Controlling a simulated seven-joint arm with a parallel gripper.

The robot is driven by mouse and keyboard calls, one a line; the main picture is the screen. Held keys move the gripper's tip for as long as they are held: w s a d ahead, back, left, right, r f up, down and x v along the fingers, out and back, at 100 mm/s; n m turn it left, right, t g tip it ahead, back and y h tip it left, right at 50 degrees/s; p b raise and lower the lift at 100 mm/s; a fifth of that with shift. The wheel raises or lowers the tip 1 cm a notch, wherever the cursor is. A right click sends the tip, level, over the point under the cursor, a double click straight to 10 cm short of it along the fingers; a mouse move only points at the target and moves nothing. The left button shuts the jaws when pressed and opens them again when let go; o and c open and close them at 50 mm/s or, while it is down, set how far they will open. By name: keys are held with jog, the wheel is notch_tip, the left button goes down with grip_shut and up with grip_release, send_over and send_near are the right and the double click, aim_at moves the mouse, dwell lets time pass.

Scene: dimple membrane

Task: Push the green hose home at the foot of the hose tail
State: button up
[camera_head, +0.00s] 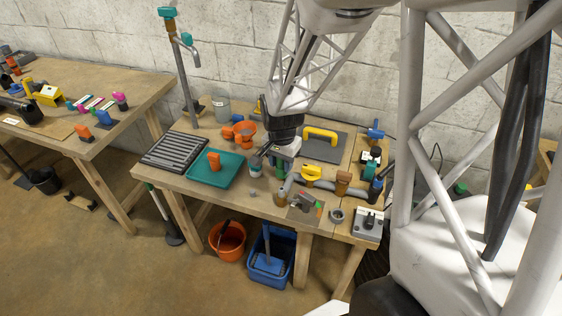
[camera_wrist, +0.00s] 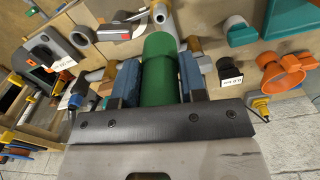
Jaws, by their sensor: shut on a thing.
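My gripper (camera_wrist: 158,72) is shut on the green hose (camera_wrist: 157,52), a short smooth cylinder between the two blue jaw pads in the wrist view. The hose's far end points to the top of that view. A tan fitting (camera_wrist: 159,13) shows just beyond that end and may be the hose tail. I cannot tell whether the hose is around it or only in line with it. In the head view my gripper (camera_head: 272,160) is low over the middle of the workbench, and the hose is largely hidden there.
The workbench (camera_head: 226,203) is crowded. A blue bin (camera_head: 284,277) and an orange bucket (camera_head: 232,250) are on the floor.

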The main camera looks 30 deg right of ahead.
jog(key=shift+f, duration=0.1)
send_over(281, 189)
jog(key=shift+d+f, duration=0.1)
jog(key=shift+f, duration=2.6)
jog(key=shift+f, duration=2.35)
dwell(1.3)
jog(key=o, duration=1.1)
jog(key=shift+r, duration=0.1)
jog(key=shift+r, duration=3.8)
